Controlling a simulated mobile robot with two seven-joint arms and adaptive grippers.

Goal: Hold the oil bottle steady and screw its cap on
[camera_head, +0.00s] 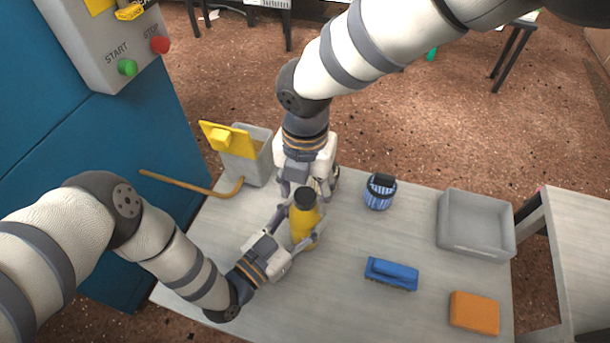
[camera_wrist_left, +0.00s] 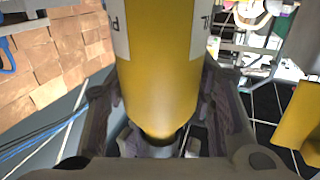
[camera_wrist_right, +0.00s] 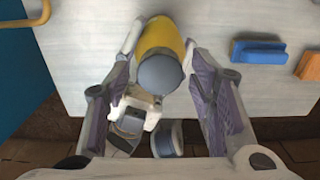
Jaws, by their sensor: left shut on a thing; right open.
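The yellow oil bottle (camera_head: 303,226) stands upright on the table. Its dark grey cap (camera_head: 305,198) sits on top; I cannot tell how tight it is. My left gripper (camera_head: 297,227) is shut on the bottle's body from the lower left. In the left wrist view the bottle (camera_wrist_left: 160,75) fills the space between the fingers. My right gripper (camera_head: 307,188) is open, with a finger on either side of the cap. In the right wrist view the cap (camera_wrist_right: 160,73) lies between its spread fingers, and no contact shows.
A grey bin (camera_head: 257,160) with a yellow lid and a wooden cane (camera_head: 190,186) are left of the bottle. A blue striped cup (camera_head: 379,192), blue brush (camera_head: 391,273), orange sponge (camera_head: 474,312) and grey tray (camera_head: 476,225) are on the right. The table between is clear.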

